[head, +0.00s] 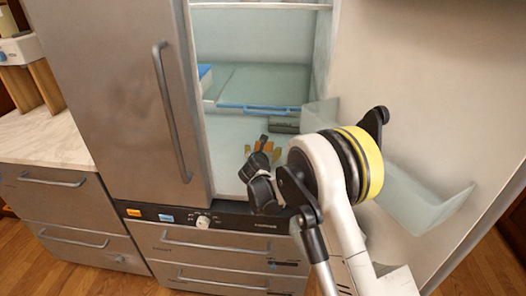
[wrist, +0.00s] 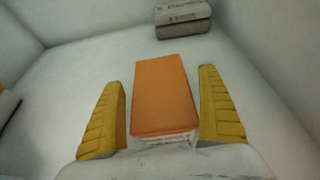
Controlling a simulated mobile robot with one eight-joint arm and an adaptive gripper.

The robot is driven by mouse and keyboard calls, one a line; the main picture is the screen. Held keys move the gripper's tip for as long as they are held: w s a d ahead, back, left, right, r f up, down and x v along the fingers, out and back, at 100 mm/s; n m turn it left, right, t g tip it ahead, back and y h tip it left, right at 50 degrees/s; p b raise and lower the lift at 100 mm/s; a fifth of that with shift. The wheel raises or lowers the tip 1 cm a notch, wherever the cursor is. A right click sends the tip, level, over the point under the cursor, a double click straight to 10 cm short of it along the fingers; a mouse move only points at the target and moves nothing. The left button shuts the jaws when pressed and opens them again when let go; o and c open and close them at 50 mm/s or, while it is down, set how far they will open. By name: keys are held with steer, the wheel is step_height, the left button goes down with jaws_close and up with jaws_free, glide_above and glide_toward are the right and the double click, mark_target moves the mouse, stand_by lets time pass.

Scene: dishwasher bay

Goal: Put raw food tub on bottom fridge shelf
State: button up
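A tub with an orange lid and a pale lower body (wrist: 164,92) sits on the white fridge floor (wrist: 75,65), in the wrist view. I take it for the raw food tub. My gripper (wrist: 165,105) has its two yellow fingers on either side of the tub, with a visible gap at each side. It is open and not gripping the tub. In the head view my gripper (head: 263,155) reaches into the lower fridge compartment, over its pale bottom surface (head: 226,132). My wrist and the dark gripper body hide most of the tub there.
A grey box (wrist: 183,16) lies behind the tub; it also shows in the head view (head: 285,126). A blue-edged glass shelf (head: 262,108) is above. The left fridge door (head: 120,90) is shut; the right door (head: 430,90) stands open with pale bins (head: 415,200).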

steer(key=shift+s+r, duration=0.3)
steer(key=p+v, duration=0.4)
steer(key=v, duration=0.7)
steer(key=shift+s, duration=0.2)
